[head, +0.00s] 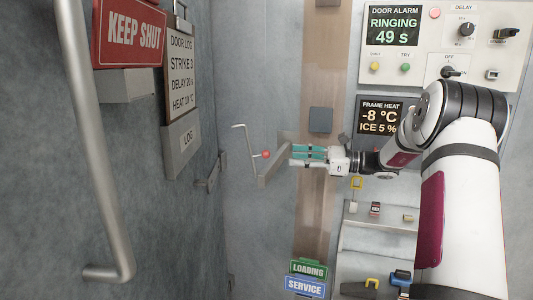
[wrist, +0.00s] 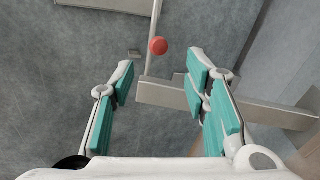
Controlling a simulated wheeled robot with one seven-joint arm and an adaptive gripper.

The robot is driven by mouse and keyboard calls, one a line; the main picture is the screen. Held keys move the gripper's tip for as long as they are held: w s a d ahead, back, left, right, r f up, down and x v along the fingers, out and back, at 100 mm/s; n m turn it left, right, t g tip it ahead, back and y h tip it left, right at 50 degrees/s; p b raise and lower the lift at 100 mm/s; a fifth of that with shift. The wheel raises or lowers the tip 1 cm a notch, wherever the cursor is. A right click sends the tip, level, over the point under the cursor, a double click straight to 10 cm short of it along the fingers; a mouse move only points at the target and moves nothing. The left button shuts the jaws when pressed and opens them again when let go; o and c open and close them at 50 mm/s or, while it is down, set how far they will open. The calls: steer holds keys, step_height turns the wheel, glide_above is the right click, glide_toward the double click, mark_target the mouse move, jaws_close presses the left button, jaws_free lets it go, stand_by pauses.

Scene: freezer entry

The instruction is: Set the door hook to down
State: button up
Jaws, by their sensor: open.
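The door hook (head: 248,146) is a thin pale metal rod with a bent top end. It stands up, tilted a little left, beside a grey metal bracket (head: 273,166). A red ball (head: 266,154) sits near the bracket. In the wrist view the rod (wrist: 153,25) shows at the top, with the red ball (wrist: 158,46) in front of it and the bracket (wrist: 175,94) below. My gripper (head: 293,153) is open, with teal finger pads, just right of the bracket. In the wrist view the ball appears between and beyond the fingertips (wrist: 160,62); contact is not visible.
The grey door (head: 150,215) with a long handle (head: 92,130) fills the left. A dark latch piece (head: 211,173) projects from its edge. The alarm panel (head: 445,45) reads RINGING 49 S. A shelf (head: 385,215) with small items stands below my arm.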

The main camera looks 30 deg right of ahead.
mark_target(266, 154)
steer(key=p+x, duration=0.1)
steer(key=x, duration=0.9)
steer(key=shift+w+a, duration=0.1)
steer(key=shift+a, duration=0.05)
jaws_close()
